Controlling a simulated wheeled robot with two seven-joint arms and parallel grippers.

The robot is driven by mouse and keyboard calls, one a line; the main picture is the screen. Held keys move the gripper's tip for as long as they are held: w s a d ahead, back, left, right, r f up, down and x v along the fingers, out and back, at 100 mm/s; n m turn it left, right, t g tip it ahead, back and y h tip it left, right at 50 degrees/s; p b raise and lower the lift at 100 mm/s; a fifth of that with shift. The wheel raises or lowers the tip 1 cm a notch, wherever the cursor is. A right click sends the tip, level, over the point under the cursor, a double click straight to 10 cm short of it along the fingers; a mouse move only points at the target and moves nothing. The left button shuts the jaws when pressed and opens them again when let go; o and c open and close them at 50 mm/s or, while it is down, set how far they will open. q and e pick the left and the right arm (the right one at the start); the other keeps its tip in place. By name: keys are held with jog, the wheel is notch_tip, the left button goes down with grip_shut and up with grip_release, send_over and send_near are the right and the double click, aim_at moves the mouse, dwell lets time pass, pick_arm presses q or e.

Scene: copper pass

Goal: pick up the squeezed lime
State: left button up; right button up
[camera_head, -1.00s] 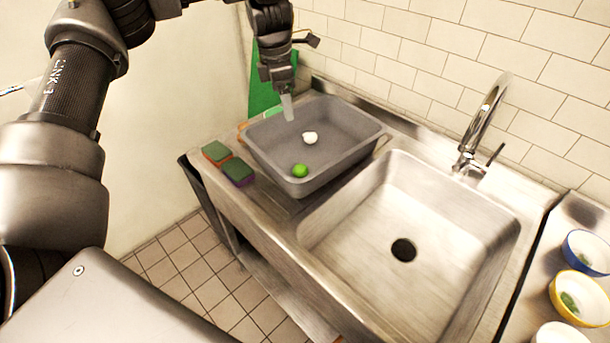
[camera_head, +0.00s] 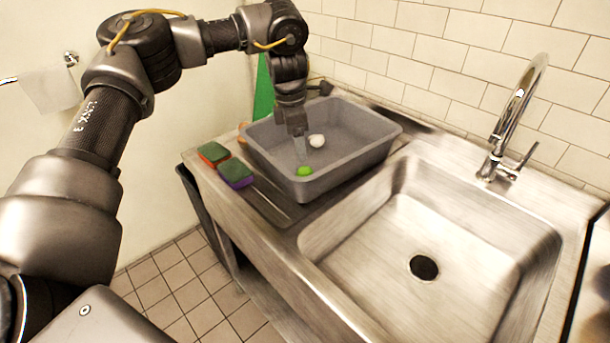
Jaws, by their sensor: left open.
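A small bright green lime (camera_head: 306,171) lies on the floor of the grey tub (camera_head: 376,153), near its front wall. I cannot make out from here whether it is squeezed. Whether a finger touches the lime cannot be told. My right gripper is out of view.
A small white item (camera_head: 317,140) lies in the tub close to the gripper's right side. Two sponges (camera_head: 214,154) (camera_head: 236,173) sit left of the tub. A steel sink (camera_head: 345,235) with a tall tap (camera_head: 515,115) is at right. Tiled wall stands behind.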

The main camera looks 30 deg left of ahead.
aim_at(305, 168)
pick_arm(q)
notch_tip(305, 168, down, 3)
jog(key=shift+w, duration=0.15)
jog(key=shift+w+d+f+p, duration=0.1)
jog(key=shift+d+f+p, duration=0.1)
jog(key=shift+f, duration=0.65)
jog(key=shift+w+d+f+p, duration=0.1)
jog(key=shift+d+f+p, duration=0.05)
jog(key=shift+f, duration=0.7)
jog(key=shift+w+d+f+p, duration=0.1)
jog(key=shift+d+f+p, duration=0.1)
jog(key=shift+f, duration=0.65)
jog(key=c, duration=1)
